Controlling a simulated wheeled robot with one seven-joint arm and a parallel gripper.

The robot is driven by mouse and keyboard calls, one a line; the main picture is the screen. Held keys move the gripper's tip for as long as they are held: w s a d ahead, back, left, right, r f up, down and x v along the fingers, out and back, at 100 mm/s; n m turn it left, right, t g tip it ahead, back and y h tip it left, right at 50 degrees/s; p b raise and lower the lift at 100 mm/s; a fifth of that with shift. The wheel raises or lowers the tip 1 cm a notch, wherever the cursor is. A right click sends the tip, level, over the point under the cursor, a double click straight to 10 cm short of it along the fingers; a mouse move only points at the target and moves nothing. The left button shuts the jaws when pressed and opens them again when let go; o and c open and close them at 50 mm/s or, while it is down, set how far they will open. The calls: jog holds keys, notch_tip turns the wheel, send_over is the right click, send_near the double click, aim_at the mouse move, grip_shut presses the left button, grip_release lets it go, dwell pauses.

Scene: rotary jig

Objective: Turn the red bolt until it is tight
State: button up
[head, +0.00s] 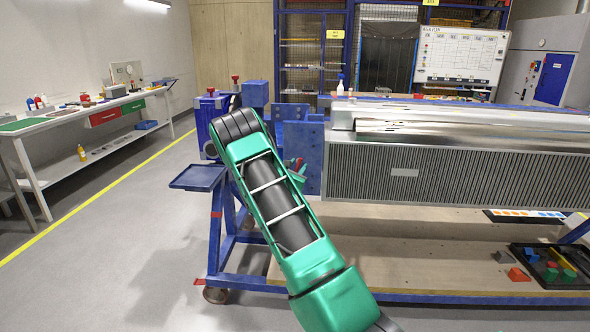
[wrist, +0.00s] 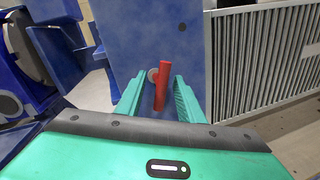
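The red bolt (wrist: 161,88) shows in the wrist view as an upright red bar beside a small grey round head, on the face of a blue plate (wrist: 150,35). My gripper (wrist: 159,80) is open, with one green finger on each side of the red bar. Gaps show between bar and fingers; I cannot tell how deep the fingers reach around it. In the head view my gripper (head: 297,170) is at the blue plate (head: 311,150), left of the ribbed metal unit, mostly hidden by my green arm. A little red shows there.
The ribbed metal unit (head: 410,175) fills the right of the blue wheeled stand (head: 232,262). A blue tray (head: 198,178) sticks out at left. A black tray (head: 550,266) of coloured blocks is on the lower shelf. The floor at left is clear up to the workbench (head: 70,115).

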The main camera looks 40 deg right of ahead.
jog(key=shift+c, duration=0.6)
grip_shut()
jog(key=shift+a+f, duration=0.1)
jog(key=shift+a, duration=0.05)
